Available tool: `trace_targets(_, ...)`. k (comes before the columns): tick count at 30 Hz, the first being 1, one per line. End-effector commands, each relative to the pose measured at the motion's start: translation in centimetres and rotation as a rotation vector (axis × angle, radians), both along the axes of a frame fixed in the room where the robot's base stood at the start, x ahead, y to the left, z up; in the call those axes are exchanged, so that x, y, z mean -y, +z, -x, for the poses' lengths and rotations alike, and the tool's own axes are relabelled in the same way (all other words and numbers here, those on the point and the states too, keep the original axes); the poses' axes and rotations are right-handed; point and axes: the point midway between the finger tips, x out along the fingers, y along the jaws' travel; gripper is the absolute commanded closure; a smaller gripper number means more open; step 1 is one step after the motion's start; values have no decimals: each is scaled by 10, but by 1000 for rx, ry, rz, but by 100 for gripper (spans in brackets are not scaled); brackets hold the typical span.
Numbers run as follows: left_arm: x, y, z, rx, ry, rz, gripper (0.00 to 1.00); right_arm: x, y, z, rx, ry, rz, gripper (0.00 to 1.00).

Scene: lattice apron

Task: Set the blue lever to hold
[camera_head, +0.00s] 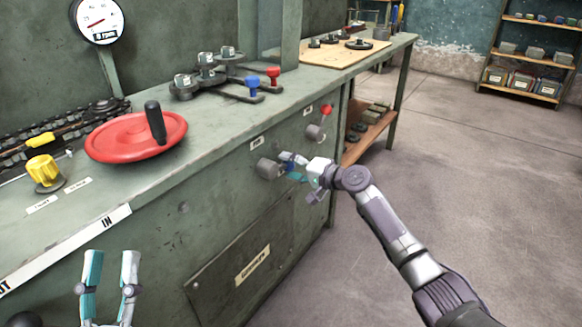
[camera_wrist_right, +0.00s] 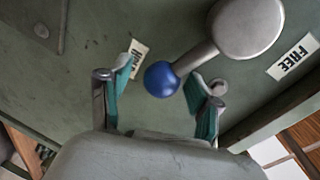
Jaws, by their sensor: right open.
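The blue lever's grey hub (camera_head: 268,168) is on the front panel of the green bench. In the right wrist view its hub (camera_wrist_right: 248,28) is at the top right, and its arm runs down-left to the blue knob (camera_wrist_right: 162,79). The knob is near a small plate that seems to read HOLD (camera_wrist_right: 138,60); the FREE plate (camera_wrist_right: 293,57) is on the hub's other side. My right gripper (camera_wrist_right: 158,84) is open, its fingers on either side of the knob, with visible gaps. In the head view it partly hides the knob. My left gripper (camera_head: 112,258) is open and empty at the lower left.
A red-knobbed lever (camera_head: 326,109) is on the same panel, further right. On the bench top are a red handwheel (camera_head: 135,137), a yellow knob (camera_head: 43,172), and small blue (camera_head: 252,83) and red (camera_head: 273,73) handles. The floor (camera_head: 450,190) at right is clear.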

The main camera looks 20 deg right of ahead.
Motion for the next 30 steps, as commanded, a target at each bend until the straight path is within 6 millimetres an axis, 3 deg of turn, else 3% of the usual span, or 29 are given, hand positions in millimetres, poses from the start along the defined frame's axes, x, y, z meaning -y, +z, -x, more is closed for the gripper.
trace_targets(8,0,2,0,6,-2,0,60,8,2,10,2,0,2,37)
trace_targets(21,0,1,0,3,-1,0,60,56,18,80,0,0,3,37)
trace_targets(30,0,1,0,3,-1,0,60,68,23,97,1,0,1,37)
